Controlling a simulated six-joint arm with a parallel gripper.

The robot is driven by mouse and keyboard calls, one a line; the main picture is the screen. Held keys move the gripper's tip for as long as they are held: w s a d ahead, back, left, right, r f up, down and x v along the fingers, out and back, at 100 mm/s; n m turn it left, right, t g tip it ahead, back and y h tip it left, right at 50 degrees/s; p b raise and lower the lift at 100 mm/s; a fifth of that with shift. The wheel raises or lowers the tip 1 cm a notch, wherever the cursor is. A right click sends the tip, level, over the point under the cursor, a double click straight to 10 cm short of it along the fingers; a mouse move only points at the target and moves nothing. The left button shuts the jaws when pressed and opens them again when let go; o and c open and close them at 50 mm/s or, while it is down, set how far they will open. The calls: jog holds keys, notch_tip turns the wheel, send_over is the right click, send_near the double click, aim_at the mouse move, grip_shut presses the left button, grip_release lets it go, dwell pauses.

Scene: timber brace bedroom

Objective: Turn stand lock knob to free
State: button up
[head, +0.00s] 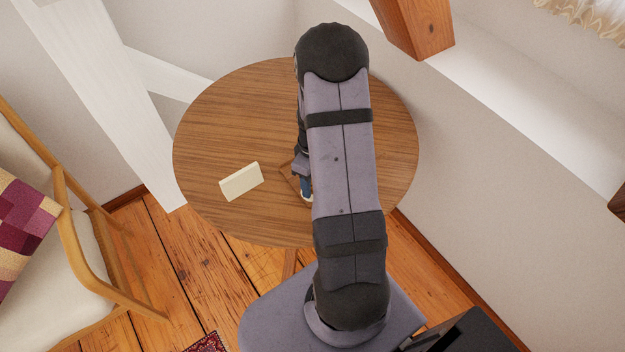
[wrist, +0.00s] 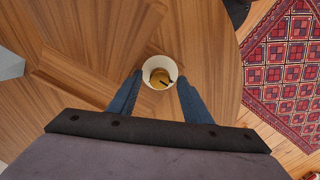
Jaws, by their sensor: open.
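In the wrist view a small round piece, likely the knob (wrist: 158,83), has a pale rim, a tan-brown face and a short dark mark pointing right. My gripper (wrist: 160,78) is open, with one blue finger on each side of this piece, near its rim. I cannot tell whether the fingers touch it. A flat wooden board (wrist: 95,60), perhaps the stand, seems to lie under it. In the head view my arm hides the knob. Only a blue finger and a small corner of the board (head: 287,178) show beside the arm.
The round wooden table (head: 225,115) bears a cream block (head: 241,182) left of my gripper. A white timber brace (head: 95,90) stands behind left, and a chair (head: 75,240) at the left. A wall bounds the right. A red rug (wrist: 290,75) lies on the floor.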

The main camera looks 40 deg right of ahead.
jog(key=shift+f, duration=0.35)
jog(key=shift+c, duration=0.4)
jog(key=c, duration=1)
